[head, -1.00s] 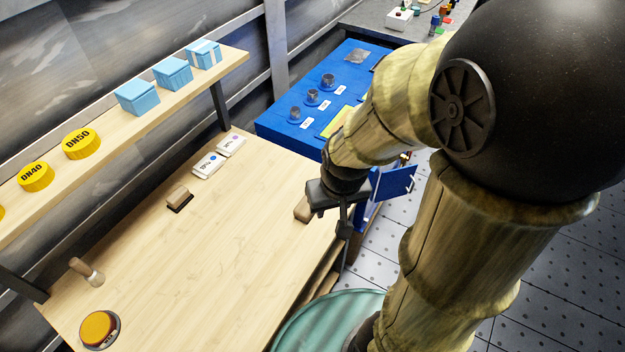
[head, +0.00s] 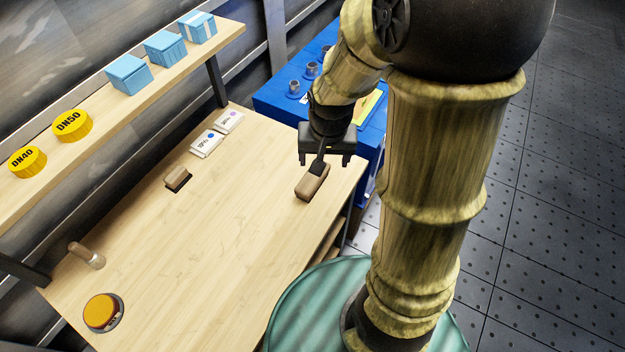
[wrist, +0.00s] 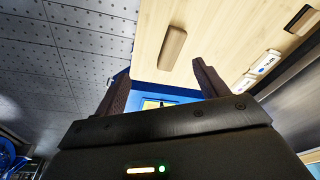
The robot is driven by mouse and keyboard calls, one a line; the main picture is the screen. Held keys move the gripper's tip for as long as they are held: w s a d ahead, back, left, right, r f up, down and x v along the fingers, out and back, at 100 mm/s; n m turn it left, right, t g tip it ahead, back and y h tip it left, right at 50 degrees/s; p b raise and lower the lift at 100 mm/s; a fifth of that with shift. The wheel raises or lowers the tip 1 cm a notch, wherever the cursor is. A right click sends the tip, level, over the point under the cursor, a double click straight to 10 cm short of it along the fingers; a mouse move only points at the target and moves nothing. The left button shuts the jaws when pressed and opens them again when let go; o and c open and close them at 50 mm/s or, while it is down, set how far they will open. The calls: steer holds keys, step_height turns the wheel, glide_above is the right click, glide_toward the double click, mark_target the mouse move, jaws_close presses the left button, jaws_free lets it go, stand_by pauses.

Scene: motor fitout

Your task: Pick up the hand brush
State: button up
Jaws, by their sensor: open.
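Two brush-like wooden blocks lie on the wooden bench. One (head: 311,184) is near the bench's right edge, just below my gripper in the head view. It also shows in the wrist view (wrist: 173,48), beyond the fingertips. The other (head: 177,177) has a dark lower part and lies farther left; it also shows at the top right of the wrist view (wrist: 301,20). I cannot tell for sure which is the hand brush. My gripper (head: 325,161) is open, with nothing between its fingers in the wrist view (wrist: 160,72). It appears above the bench edge, apart from the near block.
A yellow button (head: 101,312) and a wooden-handled tool (head: 87,256) stand at the bench's left end. White label cards (head: 207,143) lie at the back. A shelf (head: 150,95) holds blue boxes and yellow discs. A blue table (head: 283,100) adjoins. The bench's middle is clear.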

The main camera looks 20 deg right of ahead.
steer(key=w+a+f+m+g, duration=0.1)
steer(key=w+f+m, duration=0.3)
steer(key=w, duration=0.5)
steer(key=shift+f+m+h, duration=0.35)
steer(key=shift+m+h, duration=0.05)
steer(key=shift+m, duration=0.5)
steer(key=shift+w, duration=0.1)
steer(key=shift+f, duration=0.1)
steer(key=p, duration=0.2)
glide_toward(313, 176)
steer(key=f, duration=0.5)
steer(key=shift+w+d, duration=0.2)
steer(key=shift+w, duration=0.15)
steer(key=shift+w+d+f+p, duration=0.1)
steer(key=shift+f+p, duration=0.3)
steer(key=shift+f, duration=0.9)
steer(key=shift+w+d+f+p, duration=0.15)
steer(key=shift+f+p, duration=0.25)
steer(key=shift+f, duration=0.9)
